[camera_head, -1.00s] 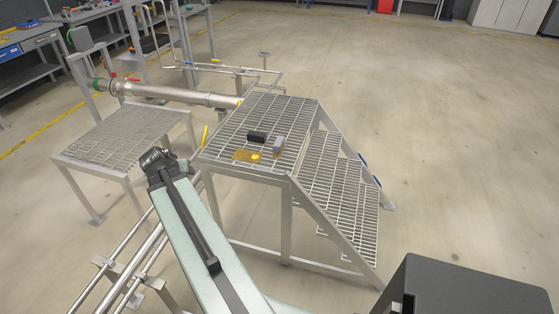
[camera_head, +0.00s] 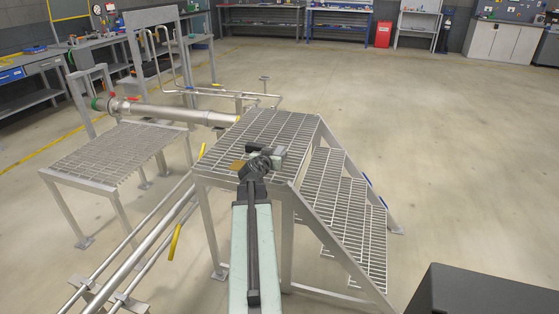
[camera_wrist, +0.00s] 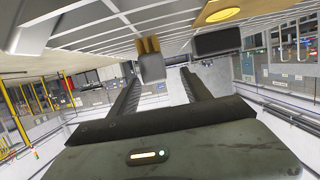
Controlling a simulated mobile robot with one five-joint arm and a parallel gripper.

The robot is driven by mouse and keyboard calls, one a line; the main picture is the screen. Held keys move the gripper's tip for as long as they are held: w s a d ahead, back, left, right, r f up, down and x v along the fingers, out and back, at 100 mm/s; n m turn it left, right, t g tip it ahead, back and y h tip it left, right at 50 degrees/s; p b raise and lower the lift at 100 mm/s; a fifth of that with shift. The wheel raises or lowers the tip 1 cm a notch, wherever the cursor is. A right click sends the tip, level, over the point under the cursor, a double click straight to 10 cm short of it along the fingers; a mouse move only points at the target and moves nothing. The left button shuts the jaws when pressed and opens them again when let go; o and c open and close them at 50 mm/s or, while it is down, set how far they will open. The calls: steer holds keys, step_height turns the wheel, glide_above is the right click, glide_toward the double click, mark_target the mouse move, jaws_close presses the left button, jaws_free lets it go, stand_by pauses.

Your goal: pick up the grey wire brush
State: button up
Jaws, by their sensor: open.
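The grey wire brush (camera_wrist: 151,67) shows in the wrist view as a grey block with brownish-yellow bristles at one end. It appears between the lines of my two fingers, closer to the left one, near or beyond their tips. In the head view the brush (camera_head: 279,151) is a small grey shape on the grating platform, just right of my gripper (camera_head: 259,160). My gripper is open in the wrist view (camera_wrist: 160,78), with nothing held. In the head view, my gripper hides part of the objects on the platform.
A black block (camera_wrist: 217,41) and a tan plate with a yellow disc (camera_wrist: 225,13) lie beside the brush; the plate (camera_head: 237,165) shows left of my gripper. Grated steps (camera_head: 330,190) descend right. A lower grating table (camera_head: 110,155) and pipes (camera_head: 165,113) stand left.

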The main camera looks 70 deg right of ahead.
mark_target(281, 150)
steer(key=b+x, duration=0.1)
steer(key=x, duration=0.6)
steer(key=shift+s+d+f+b, duration=0.15)
steer(key=shift+s+b, duration=0.15)
steer(key=shift+b, duration=0.1)
jaws_close()
